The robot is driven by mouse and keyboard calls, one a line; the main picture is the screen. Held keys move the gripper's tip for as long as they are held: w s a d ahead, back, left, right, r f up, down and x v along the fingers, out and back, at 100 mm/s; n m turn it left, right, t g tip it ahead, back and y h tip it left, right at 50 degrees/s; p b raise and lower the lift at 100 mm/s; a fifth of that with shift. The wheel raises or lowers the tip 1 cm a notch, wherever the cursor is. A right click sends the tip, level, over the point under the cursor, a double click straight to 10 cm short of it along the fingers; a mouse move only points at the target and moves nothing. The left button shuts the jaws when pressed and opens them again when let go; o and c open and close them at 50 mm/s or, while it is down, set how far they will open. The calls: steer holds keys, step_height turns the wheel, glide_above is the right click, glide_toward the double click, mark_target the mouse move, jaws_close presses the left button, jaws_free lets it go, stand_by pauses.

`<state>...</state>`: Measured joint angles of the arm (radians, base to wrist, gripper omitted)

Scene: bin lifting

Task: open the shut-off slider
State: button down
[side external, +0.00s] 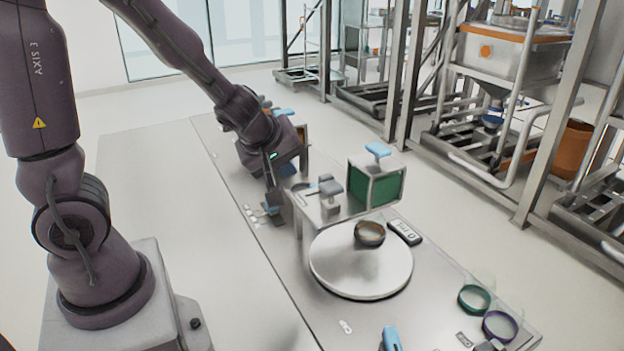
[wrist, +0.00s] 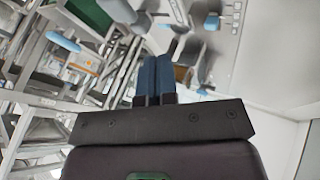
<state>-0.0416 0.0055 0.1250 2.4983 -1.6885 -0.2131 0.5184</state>
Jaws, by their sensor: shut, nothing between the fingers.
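A box with a green window (side external: 376,184) and a light-blue handle (side external: 377,151) on top stands by the middle of the steel bench. To its left, a raised plate carries a grey handle-like part (side external: 330,188). I cannot tell for sure which part is the shut-off slider. My gripper (side external: 270,207) points down left of this plate, low over the bench and near small blue parts; contact is unclear. In the wrist view my gripper's blue fingers (wrist: 155,72) are together and empty.
A white round plate (side external: 340,278) sits in front of the box with a dark ring (side external: 370,233) on it. A small display (side external: 405,232), a green ring (side external: 474,299) and a purple ring (side external: 500,325) lie to the right. A blue object (side external: 391,340) lies at the front.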

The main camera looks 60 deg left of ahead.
mark_target(326, 177)
steer(key=shift+n+g+y, duration=0.3)
steer(key=shift+y, duration=0.2)
steer(key=x, duration=0.3)
steer(key=a+x, duration=0.1)
steer(key=x, duration=0.3)
steer(key=s+x, duration=0.1)
steer(key=x, duration=0.2)
steer(key=shift+a+f, duration=0.2)
steer(key=shift+a, duration=0.05)
steer(key=w, duration=0.2)
steer(key=shift+w+d+r, duration=0.1)
steer(key=shift+w+r, duration=0.05)
steer(key=shift+w, duration=0.95)
steer(key=shift+w, duration=1.6)
